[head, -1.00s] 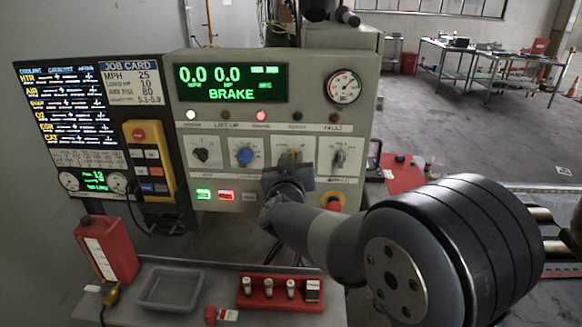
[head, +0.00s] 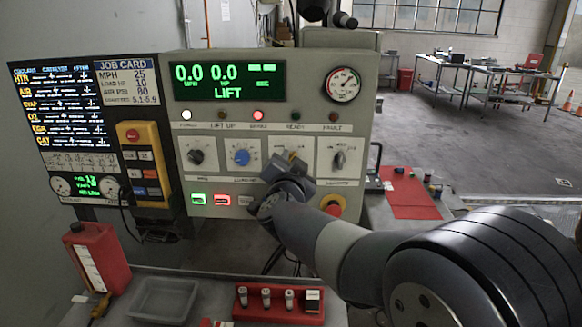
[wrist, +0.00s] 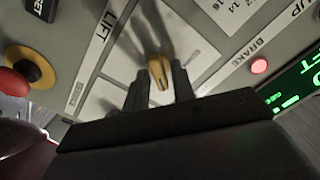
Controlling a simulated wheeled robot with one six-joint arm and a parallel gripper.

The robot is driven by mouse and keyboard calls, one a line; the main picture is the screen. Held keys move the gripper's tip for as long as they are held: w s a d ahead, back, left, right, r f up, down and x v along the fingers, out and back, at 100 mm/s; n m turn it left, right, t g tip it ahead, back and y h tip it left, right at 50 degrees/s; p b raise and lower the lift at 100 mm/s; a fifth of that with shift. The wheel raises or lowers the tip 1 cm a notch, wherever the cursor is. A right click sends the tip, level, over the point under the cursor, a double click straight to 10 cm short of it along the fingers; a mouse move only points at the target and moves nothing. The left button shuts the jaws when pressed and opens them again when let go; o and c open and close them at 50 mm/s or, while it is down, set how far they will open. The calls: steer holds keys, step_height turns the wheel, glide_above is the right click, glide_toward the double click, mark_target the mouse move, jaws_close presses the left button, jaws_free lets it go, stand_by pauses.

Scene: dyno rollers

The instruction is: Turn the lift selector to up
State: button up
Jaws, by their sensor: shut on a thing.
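The lift selector (wrist: 158,68) is a yellow knob on the grey control panel, under a plate marked LIFT. My gripper (wrist: 158,84) is shut on it, with one dark finger on each side. In the head view only a small yellow part of the selector (head: 291,155) shows above my gripper (head: 292,173). The gripper looks tilted there and hides most of the selector and its plate. The green display (head: 229,82) reads LIFT. The LIFT UP lamp (head: 223,116) looks dark.
A blue knob (head: 241,157) is left of the selector, and a grey knob (head: 339,158) is right. A red emergency button (head: 333,208) sits below right. The brake lamp (head: 258,115) glows red. A grey tray (head: 163,300) and red vial rack (head: 279,305) stand below.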

steer(key=shift+m, duration=0.5)
steer(key=o, duration=0.7)
steer(key=s, duration=1.1)
steer(key=shift+a+b, duration=0.15)
steer(key=shift+b, duration=0.25)
steer(key=shift+w, duration=0.15)
steer(key=w, duration=1)
steer(key=shift+w+p, duration=0.35)
